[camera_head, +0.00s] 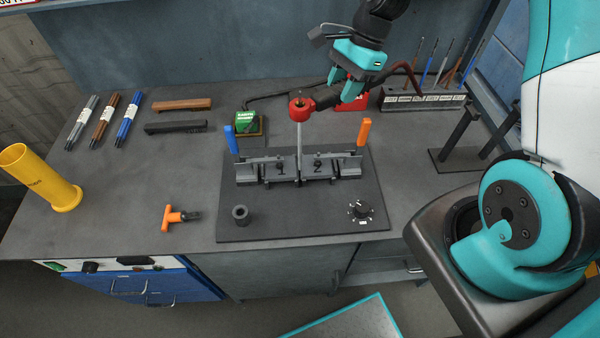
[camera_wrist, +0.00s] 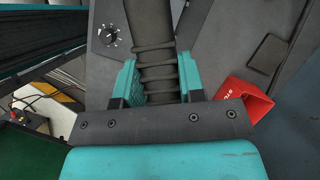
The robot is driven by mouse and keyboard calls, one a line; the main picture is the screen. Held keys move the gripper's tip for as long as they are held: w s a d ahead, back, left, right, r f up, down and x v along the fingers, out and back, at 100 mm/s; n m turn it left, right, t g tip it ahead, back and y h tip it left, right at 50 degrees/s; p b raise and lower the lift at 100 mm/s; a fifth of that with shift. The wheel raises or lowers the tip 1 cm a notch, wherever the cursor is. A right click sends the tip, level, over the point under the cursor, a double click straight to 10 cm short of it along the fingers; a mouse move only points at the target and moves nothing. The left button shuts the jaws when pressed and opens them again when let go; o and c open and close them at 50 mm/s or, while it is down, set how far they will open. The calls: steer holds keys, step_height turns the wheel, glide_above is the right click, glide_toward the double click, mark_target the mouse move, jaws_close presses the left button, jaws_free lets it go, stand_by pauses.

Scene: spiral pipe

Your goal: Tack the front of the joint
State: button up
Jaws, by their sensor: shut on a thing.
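My gripper (camera_head: 337,91) is shut on the dark handle of an electrode holder with a red head (camera_head: 301,109). In the wrist view the ribbed handle (camera_wrist: 155,55) sits between my two teal fingers (camera_wrist: 158,88). A pale rod (camera_head: 299,145) hangs nearly upright from the red head. Its lower end is at the gap between grey block 1 (camera_head: 265,171) and grey block 2 (camera_head: 335,168) on the dark fixture plate (camera_head: 290,222). I cannot tell whether the tip touches anything. The joint itself is too small to make out.
A blue lever (camera_head: 231,140) and an orange lever (camera_head: 364,132) stand up at the fixture. A dial (camera_head: 360,210) and a short dark cylinder (camera_head: 240,214) are on the plate. A red box (camera_head: 352,103), a rod rack (camera_head: 424,100) and a dark stand (camera_head: 465,140) lie right.

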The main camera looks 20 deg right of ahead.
steer(key=shift+f+b, duration=0.4)
steer(key=shift+f, duration=1)
stand_by(3.4)
step_height(320, 180, up, 6)
steer(key=p, duration=0.6)
stand_by(0.6)
step_height(320, 180, up, 3)
steer(key=p, duration=0.3)
steer(key=shift+r+p, duration=0.1)
steer(key=shift+p, duration=0.25)
